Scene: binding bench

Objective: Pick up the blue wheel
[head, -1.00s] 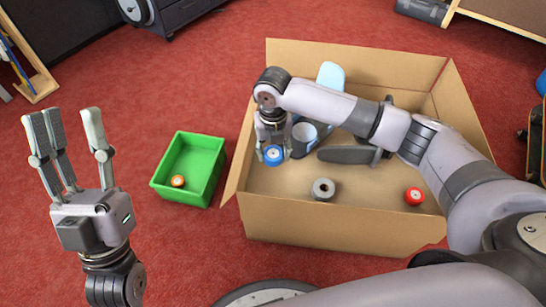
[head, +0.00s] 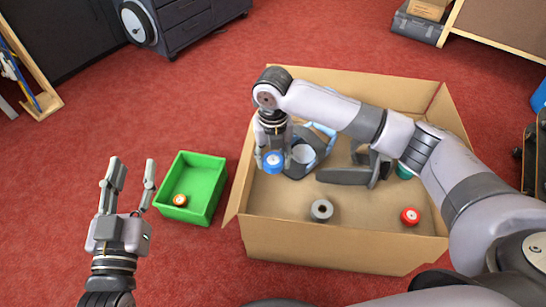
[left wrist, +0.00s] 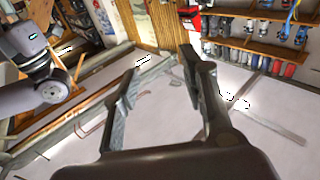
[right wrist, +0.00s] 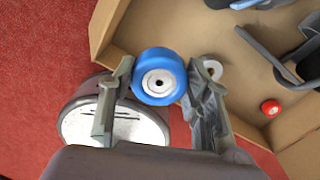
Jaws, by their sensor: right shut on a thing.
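The blue wheel (head: 273,162) has a pale hub and is at the left side of the cardboard box (head: 330,240). My right gripper (head: 272,160) points down over the box and is shut on the blue wheel. In the right wrist view the blue wheel (right wrist: 159,76) sits between the two fingertips of the gripper (right wrist: 158,85). My left gripper (head: 133,185) is empty with its fingers spread, left of the green bin; it also shows open in the left wrist view (left wrist: 160,75).
A green bin (head: 211,190) with an orange wheel (head: 180,200) stands left of the box. The box also holds a grey wheel (head: 321,210), a red wheel (head: 410,216), a teal item (head: 404,171) and dark grey pieces (head: 343,175). Red floor is free around the green bin.

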